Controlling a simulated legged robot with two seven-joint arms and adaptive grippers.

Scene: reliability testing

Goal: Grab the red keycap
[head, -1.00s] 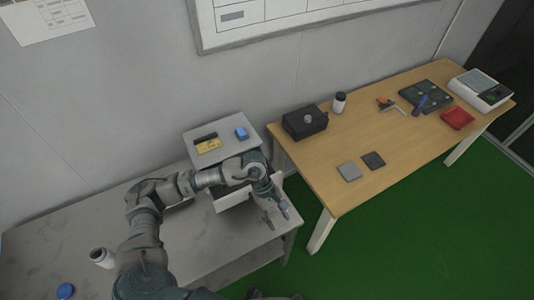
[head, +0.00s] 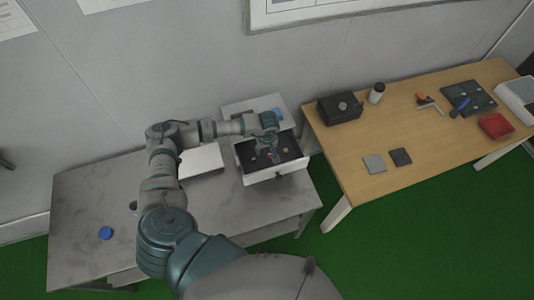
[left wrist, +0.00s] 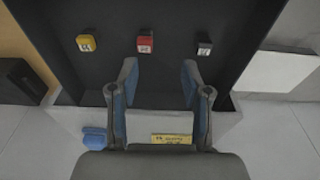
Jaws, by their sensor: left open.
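The red keycap (left wrist: 145,42) lies on the dark floor of an open drawer (head: 285,171), between a yellow keycap (left wrist: 86,43) and a black keycap (left wrist: 204,46). In the head view the keycaps are too small to tell apart surely. My left gripper (left wrist: 159,72) is open and empty, its fingers pointing toward the drawer floor. It also shows above the drawer in the head view (head: 272,148). In the left wrist view the red keycap sits beyond the fingertips, slightly left of the middle of the gap. My right gripper is not in view.
The drawer's cabinet top holds a blue object (left wrist: 95,137) and a yellow label (left wrist: 172,139). The drawer walls surround the keycaps. A white flat object (head: 201,160) lies on the grey table (head: 85,205). A wooden table (head: 345,150) with several items stands at right.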

